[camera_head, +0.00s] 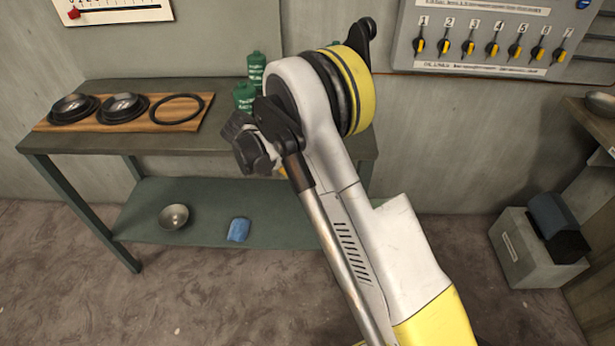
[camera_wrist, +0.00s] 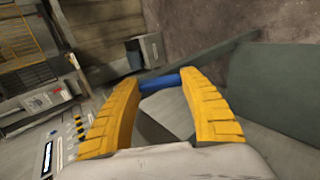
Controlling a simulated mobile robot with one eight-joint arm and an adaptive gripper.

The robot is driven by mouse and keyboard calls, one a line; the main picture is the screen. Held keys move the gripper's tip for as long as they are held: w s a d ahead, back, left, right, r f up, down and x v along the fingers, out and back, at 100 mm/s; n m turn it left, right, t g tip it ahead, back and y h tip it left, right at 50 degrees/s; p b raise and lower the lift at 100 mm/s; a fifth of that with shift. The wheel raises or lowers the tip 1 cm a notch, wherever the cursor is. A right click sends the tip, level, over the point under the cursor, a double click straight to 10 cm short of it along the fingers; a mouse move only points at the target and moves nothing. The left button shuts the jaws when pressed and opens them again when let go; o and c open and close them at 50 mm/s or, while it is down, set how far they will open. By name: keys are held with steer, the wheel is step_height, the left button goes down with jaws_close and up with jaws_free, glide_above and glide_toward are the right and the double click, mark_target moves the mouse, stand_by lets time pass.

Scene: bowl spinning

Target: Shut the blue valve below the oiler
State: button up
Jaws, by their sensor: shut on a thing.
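A short blue bar (camera_wrist: 160,83), which looks like the blue valve's handle, spans between the yellow fingertips of my gripper (camera_wrist: 161,80) in the wrist view. My gripper is shut on it, with the fingers apart by the bar's length. The valve's body and its mounting do not show clearly. In the head view my arm hides the handle and nearly all of my gripper; only a small yellow bit shows below the dark wrist. I cannot make out the oiler for sure in either view. A small blue part (camera_head: 583,4) shows at the top right of the wall panel (camera_head: 480,62).
The bench (camera_head: 60,142) holds a wooden board (camera_head: 140,118) with black rings and bowls, and green bottles (camera_head: 245,97). A metal bowl (camera_head: 173,217) and a blue cloth (camera_head: 239,230) lie on its lower shelf (camera_head: 200,235). A grey box (camera_head: 530,255) stands on the floor at right.

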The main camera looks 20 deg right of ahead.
steer(key=shift+d, duration=0.1)
stand_by(0.4)
steer(key=o, duration=1.4)
steer(key=shift+d, duration=0.1)
steer(key=shift+o, duration=0.2)
step_height(320, 180, up, 10)
